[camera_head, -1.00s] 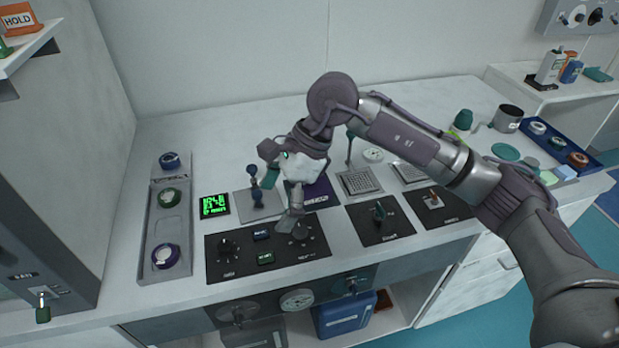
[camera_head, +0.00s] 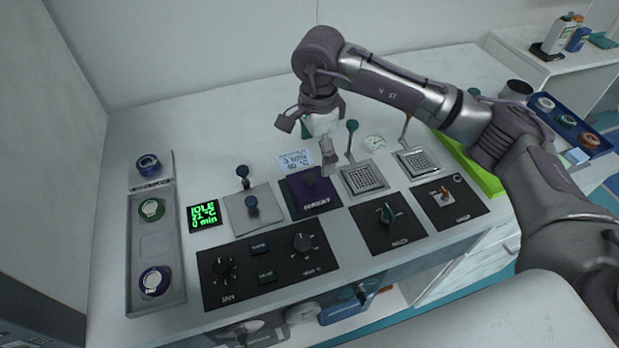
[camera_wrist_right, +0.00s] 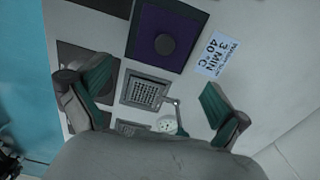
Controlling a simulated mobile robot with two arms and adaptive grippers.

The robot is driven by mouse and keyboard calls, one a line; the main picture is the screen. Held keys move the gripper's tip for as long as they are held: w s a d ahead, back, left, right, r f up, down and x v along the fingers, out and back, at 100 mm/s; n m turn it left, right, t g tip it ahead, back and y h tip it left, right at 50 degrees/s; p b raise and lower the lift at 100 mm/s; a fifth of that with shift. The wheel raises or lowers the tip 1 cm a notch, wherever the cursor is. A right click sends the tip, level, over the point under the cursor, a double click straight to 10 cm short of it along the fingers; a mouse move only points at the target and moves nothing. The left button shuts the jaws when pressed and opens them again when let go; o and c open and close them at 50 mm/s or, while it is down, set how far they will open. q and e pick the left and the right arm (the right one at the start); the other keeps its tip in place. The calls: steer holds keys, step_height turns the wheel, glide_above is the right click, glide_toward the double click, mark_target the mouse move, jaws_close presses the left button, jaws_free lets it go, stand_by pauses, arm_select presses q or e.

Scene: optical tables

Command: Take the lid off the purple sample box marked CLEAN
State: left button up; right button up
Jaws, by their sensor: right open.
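A purple square item (camera_head: 310,190) with a dark round knob on top lies on the bench, right of the blue-knobbed plate. Its front lettering is too small to read surely, and I cannot tell whether it is the CLEAN box. In the right wrist view the purple square (camera_wrist_right: 150,60) and its knob show near the top, beyond the fingertips. My right gripper (camera_head: 318,146) is above and just behind it, apart from the knob. Its green-padded fingers (camera_wrist_right: 155,93) are spread and empty. My left gripper is in neither view.
A white note (camera_wrist_right: 219,54) reading 3 MIN 40 °C lies behind the purple item. A black knob panel (camera_head: 268,262) is in front, two perforated plates (camera_head: 364,178) to the right. A grey tray (camera_head: 154,235) with ringed items is left. The back left of the bench is clear.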

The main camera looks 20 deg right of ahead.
mark_target(316, 177)
steer(key=shift+w+f, duration=0.1)
steer(key=shift+f, duration=1)
step_height(316, 177, down, 2)
steer(key=shift+f+p, duration=0.1)
steer(key=shift+p, duration=0.75)
step_height(316, 177, down, 2)
steer(key=shift+f+p, duration=0.25)
steer(key=shift+p, duration=0.05)
steer(key=shift+f, duration=0.4)
steer(key=shift+c, duration=0.3)
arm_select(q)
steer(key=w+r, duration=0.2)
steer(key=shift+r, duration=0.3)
arm_select(e)
jaws_close()
